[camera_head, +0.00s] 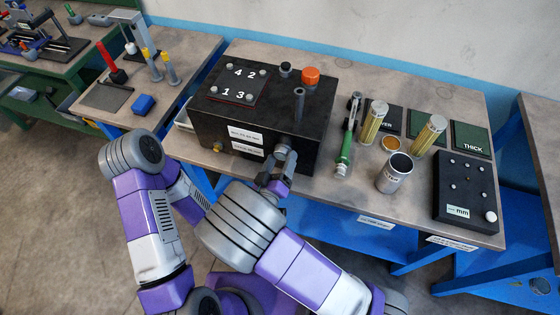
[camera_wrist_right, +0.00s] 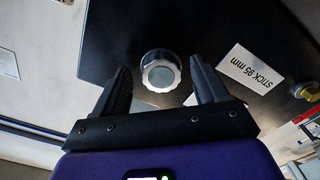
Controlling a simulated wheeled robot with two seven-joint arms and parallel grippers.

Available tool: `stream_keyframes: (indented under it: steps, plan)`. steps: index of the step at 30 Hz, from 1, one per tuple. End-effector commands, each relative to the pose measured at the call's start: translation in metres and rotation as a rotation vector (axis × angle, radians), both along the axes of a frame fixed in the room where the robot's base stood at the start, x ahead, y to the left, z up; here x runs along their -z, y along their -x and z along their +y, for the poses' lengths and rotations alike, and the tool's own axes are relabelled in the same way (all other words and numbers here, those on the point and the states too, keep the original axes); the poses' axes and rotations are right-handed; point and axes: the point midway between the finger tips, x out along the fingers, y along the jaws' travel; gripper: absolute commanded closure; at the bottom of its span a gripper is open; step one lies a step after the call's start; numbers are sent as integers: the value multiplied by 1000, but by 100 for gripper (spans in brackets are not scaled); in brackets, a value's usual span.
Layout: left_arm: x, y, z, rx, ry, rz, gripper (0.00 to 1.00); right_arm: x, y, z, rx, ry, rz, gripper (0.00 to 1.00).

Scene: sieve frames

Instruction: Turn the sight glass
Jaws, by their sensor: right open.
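The sight glass (camera_wrist_right: 160,76), a round grey disc in a silver knurled ring, sits on the front face of the black box (camera_head: 215,123). My right gripper (camera_wrist_right: 161,80) is open, with one dark finger on each side of the sight glass. In the wrist view a gap shows between each finger and the ring, so it is not clasped. In the head view my right gripper (camera_head: 279,166) is at the box's lower front right, and it largely hides the sight glass. My left gripper is not in view.

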Motion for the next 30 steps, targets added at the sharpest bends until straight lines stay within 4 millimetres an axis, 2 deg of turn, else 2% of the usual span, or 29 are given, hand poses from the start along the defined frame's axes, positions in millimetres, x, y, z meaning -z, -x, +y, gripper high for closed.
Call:
stream_keyframes:
  steps: [1, 2, 12, 22, 30]
  plan:
    - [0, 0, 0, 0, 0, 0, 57, 0, 0, 0, 0, 0, 0, 27]
    - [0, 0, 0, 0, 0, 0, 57, 0, 0, 0, 0, 0, 0, 32]
    - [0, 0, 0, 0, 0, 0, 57, 0, 0, 0, 0, 0, 0, 83]
    - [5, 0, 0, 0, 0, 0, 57, 1, 0, 0, 1, -50, -16, 83]
    - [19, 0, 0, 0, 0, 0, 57, 4, 0, 1, 2, -218, -70, 83]
